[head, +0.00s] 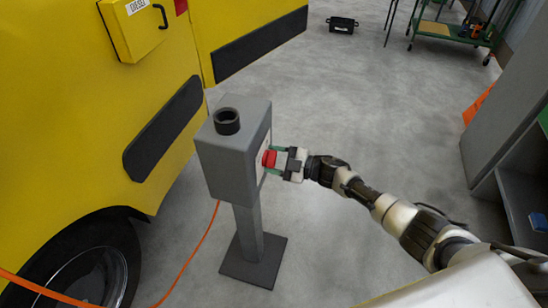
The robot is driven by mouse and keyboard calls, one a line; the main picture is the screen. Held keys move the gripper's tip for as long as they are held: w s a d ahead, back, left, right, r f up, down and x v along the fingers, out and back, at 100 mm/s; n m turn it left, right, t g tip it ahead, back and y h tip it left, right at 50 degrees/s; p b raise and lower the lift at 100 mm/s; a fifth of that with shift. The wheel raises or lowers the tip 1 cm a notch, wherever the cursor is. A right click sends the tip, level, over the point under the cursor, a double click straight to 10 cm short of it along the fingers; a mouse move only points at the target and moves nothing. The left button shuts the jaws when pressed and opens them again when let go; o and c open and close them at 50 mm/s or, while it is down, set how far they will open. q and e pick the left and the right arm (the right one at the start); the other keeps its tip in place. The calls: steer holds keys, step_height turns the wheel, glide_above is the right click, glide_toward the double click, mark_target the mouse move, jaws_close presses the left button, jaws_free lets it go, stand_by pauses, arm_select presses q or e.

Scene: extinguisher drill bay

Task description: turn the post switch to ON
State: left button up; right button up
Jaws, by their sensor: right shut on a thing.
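The grey switch post (248,225) stands on a dark square base plate, with a grey box on top. The post switch, a red knob (268,159), sits on the box's right face. My right gripper (274,161) reaches in from the right and is shut on the red knob. The gripper's greenish fingers lie on both sides of the knob. Any ON or OFF marking on the face is too small and too oblique to read. My left gripper is not in view.
A yellow vehicle (95,120) stands close on the left of the post. An orange cable (205,237) runs down to the floor. A grey cabinet (505,140) is at the right. A green cart (450,32) and a dark crate (342,24) are far back. The middle floor is clear.

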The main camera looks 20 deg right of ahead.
stand_by(0.5)
steer(key=o, duration=0.9)
steer(key=v, duration=1.1)
steer(key=shift+a+b, duration=0.1)
steer(key=shift+b, duration=0.25)
steer(key=shift+f, duration=0.15)
